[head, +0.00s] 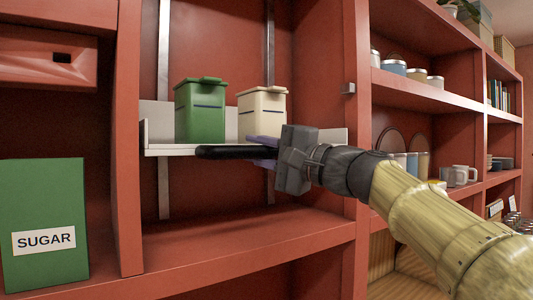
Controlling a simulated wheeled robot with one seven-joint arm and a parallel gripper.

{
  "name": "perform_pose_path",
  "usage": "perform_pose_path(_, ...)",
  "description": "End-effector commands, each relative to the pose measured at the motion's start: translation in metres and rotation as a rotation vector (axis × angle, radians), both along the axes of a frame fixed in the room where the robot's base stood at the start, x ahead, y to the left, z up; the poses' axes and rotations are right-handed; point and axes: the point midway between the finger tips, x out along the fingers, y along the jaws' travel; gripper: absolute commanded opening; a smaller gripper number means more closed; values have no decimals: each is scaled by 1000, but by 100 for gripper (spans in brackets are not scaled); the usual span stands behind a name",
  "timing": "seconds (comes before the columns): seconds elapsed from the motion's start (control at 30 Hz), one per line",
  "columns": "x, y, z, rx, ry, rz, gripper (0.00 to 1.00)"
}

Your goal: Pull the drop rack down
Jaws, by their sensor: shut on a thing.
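The drop rack (169,150) is a white tray-like shelf between two metal rails (164,110) inside the red cabinet bay. A green canister (200,112) and a cream canister (262,112) stand upright on it. A black handle bar (232,152) runs along its front. My gripper (264,143) comes in from the right and is shut on the handle near its right part. The fingers and my wrist hide the handle's right end and part of the rack's front.
A green box labelled SUGAR (45,225) stands at the left. The red shelf board (240,245) below the rack is clear. A cabinet upright (355,120) stands close to my wrist, with shelves of jars and mugs (460,175) to the right.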

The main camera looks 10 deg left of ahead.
Motion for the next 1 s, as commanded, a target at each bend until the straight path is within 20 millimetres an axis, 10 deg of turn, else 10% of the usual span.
perform_pose_path(0.6,2,1,-115,-3,5,1,0)
perform_pose_path(1.0,1,2,-148,-3,5,2,0)
